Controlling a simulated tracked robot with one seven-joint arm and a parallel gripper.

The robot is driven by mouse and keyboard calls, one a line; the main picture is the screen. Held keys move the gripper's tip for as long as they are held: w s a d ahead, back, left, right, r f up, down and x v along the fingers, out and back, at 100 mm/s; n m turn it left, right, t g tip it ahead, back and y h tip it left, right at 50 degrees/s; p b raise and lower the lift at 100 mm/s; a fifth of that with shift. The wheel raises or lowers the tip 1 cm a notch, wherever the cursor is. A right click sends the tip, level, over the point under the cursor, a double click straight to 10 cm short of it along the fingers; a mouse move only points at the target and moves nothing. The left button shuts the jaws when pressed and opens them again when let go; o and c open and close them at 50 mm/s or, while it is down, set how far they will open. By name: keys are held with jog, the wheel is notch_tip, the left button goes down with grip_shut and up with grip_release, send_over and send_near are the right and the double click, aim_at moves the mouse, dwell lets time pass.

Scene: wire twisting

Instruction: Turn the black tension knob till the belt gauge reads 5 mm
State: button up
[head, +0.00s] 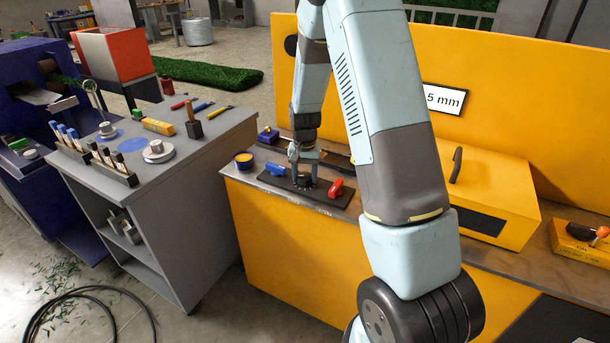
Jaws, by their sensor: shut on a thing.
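The black tension knob (304,183) sits on a dark panel on the yellow machine's front ledge, between a blue knob (275,169) and a red knob (335,188). My gripper (304,176) points down over the black knob and is shut on it; the fingers hide part of it. The gauge display (445,99) on the yellow back panel shows "5 mm" in its visible part. My arm covers its left edge, so I cannot tell whether anything stands before the 5.
A grey bench (215,137) with several tools stands to the left. A yellow box with a black handle (485,190) sits right of my arm. An orange-tipped lever (600,234) is at the far right. Black cable (90,300) lies on the floor.

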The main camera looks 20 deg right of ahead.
aim_at(305, 175)
jog(key=shift+w, duration=0.1)
dwell(0.5)
jog(key=o, duration=1)
jog(key=shift+o, duration=0.2)
jog(key=shift+r, duration=0.1)
notch_tip(305, 175, up, 14)
jog(key=shift+f, duration=0.25)
